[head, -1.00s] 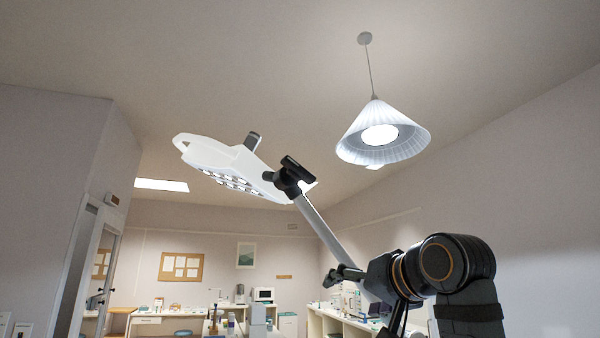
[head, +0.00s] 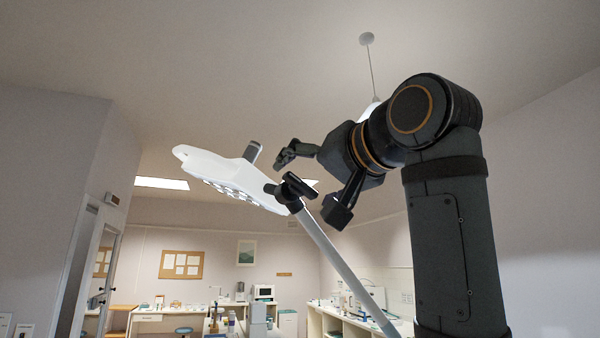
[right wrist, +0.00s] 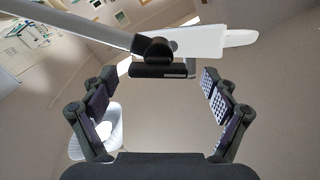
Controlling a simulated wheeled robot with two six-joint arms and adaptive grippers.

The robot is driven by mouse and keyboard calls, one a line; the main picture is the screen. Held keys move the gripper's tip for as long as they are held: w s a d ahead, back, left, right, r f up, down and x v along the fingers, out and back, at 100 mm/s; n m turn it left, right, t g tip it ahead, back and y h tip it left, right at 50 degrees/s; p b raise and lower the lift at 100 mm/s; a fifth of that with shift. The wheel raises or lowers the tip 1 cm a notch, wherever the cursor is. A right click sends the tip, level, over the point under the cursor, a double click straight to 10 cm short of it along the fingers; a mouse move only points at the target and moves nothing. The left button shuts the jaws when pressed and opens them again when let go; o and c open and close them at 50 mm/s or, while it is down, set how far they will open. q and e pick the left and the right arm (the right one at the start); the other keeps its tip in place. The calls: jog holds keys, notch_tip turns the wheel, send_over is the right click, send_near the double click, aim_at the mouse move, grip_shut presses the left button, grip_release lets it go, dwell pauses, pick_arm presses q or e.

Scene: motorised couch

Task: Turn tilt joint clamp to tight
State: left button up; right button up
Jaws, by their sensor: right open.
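The white lamp head (head: 225,178) sits at the top of a slanting grey lamp arm (head: 335,256) in the head view. The black tilt joint clamp (head: 299,186), with a bar-shaped handle, is where they meet. My right gripper (head: 314,182) is open, with its fingers spread above and to the right of the clamp. In the right wrist view the clamp handle (right wrist: 158,70) shows centrally, beyond and between the two open fingers (right wrist: 157,88). I see no contact with it. My left gripper is not in view.
A pendant lamp hangs behind my right arm, mostly hidden; its shade also shows in the right wrist view (right wrist: 97,130). A grey post (head: 254,151) stands up from the lamp head. Benches with lab items are far back. The air left of the lamp is clear.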

aim_at(297, 187)
jog(key=shift+p+x, duration=0.3)
jog(key=shift+x, duration=0.9)
jog(key=shift+w, duration=0.25)
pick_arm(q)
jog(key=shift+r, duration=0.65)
pick_arm(e)
jog(key=shift+d, duration=0.1)
jog(key=shift+s, duration=0.1)
jog(key=shift+c, duration=0.2)
jog(key=shift+c, duration=1)
jog(key=c, duration=0.9)
